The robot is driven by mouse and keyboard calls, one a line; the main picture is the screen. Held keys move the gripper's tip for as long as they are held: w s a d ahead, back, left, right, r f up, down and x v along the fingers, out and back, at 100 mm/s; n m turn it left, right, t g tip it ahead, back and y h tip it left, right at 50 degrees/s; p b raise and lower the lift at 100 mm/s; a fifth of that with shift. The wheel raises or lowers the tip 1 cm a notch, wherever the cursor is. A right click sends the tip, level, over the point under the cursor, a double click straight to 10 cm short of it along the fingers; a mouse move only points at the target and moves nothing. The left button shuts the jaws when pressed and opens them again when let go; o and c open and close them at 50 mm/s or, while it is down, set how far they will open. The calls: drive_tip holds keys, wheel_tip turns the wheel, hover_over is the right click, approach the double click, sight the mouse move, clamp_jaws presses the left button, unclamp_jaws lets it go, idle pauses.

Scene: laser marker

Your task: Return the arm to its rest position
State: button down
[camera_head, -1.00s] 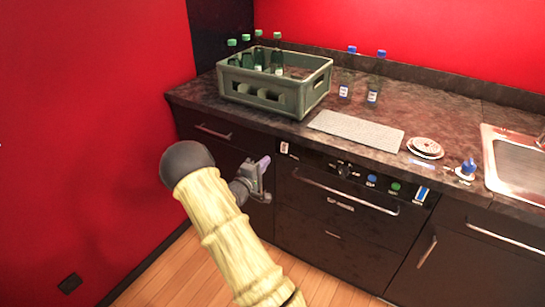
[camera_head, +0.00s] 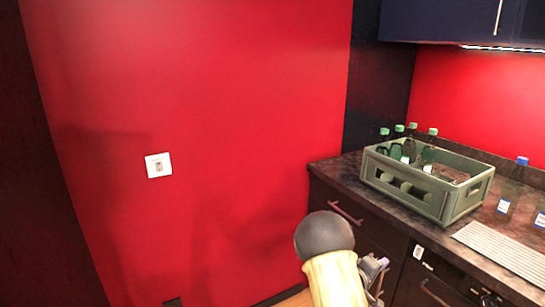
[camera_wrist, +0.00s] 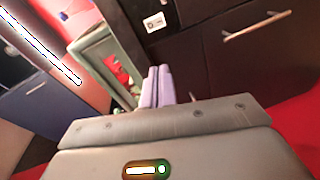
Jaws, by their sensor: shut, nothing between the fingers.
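My gripper (camera_wrist: 157,86) shows in the wrist view with its two pale purple fingers side by side, shut and empty. In the head view my arm (camera_head: 335,278) rises from the bottom edge, a yellow link with a dark rounded joint. The gripper's wrist part (camera_head: 372,273) shows just right of it, in front of the dark cabinet fronts; the fingertips are hard to make out there. The gripper looks apart from the counter and everything on it.
A green crate (camera_head: 425,191) with several green-capped bottles stands on the dark counter (camera_head: 345,168). A red wall (camera_head: 230,130) with a white switch (camera_head: 158,165) fills the left.

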drive_tip(key=s+a+r+m+g+y, duration=0.1)
drive_tip(key=s+a+m+y, duration=0.1)
drive_tip(key=s+a+y, duration=0.35)
drive_tip(key=s+a+r+m+y, duration=0.1)
drive_tip(key=s+a+y, duration=0.2)
drive_tip(key=a+y, duration=0.45)
drive_tip(key=s+a+r+m+g, duration=0.1)
drive_tip(key=s+a+g, duration=0.25)
drive_tip(key=s, duration=0.55)
drive_tip(key=s+a+r+m+g, duration=0.15)
drive_tip(key=s+a, duration=0.25)
drive_tip(key=s, duration=0.5)
wheel_tip(320, 180, up, 16)
drive_tip(key=p, duration=1.6)
drive_tip(key=shift+s+r+n+y, duration=0.25)
drive_tip(key=shift+s+n+y, duration=0.15)
drive_tip(key=shift+n, duration=0.05)
drive_tip(key=shift+a, duration=0.1)
drive_tip(key=shift+a, duration=0.1)
